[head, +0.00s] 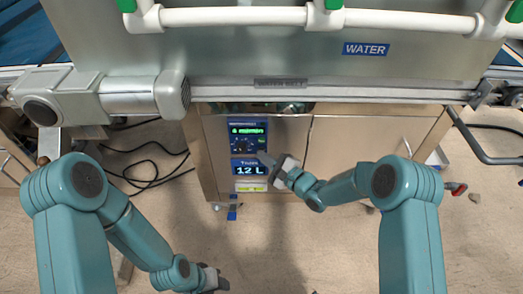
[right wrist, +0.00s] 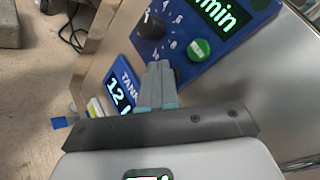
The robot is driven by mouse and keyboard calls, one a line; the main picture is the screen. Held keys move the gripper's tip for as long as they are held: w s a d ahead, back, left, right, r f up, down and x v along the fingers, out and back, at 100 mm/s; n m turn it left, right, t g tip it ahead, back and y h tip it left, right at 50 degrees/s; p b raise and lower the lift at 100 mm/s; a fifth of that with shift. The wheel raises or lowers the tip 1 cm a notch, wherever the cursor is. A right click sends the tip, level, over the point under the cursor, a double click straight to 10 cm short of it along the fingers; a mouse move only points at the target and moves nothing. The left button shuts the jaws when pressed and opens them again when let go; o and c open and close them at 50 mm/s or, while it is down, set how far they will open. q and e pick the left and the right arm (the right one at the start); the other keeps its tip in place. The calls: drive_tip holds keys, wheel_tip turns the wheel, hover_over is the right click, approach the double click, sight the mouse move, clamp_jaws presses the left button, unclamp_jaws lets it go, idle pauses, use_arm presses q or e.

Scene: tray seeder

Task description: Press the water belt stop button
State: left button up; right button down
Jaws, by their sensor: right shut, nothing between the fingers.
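The blue water belt control panel (head: 248,133) is on the front of a steel cabinet, with a lit green readout on it. In the right wrist view the panel (right wrist: 222,65) shows a black knob (right wrist: 151,26) with a dial scale and a round green button (right wrist: 198,50). I see no button that I can tell is the stop button; the fingers may hide it. My right gripper (head: 265,158) is shut and empty at the panel's lower edge. Its fingertips (right wrist: 158,68) point at the panel; contact cannot be told. My left gripper (head: 217,279) hangs low, away from the panel.
A blue tank display (head: 249,168) reading 12 L sits just below the panel. The steel machine body (head: 270,55) with a WATER label (head: 365,49) and a rail overhang the cabinet (head: 365,150). Black cables (head: 150,165) lie on the floor at left.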

drive_tip(key=shift+s, duration=0.75)
drive_tip(key=s+p, duration=0.2)
drive_tip(key=s, duration=0.3)
idle(0.4)
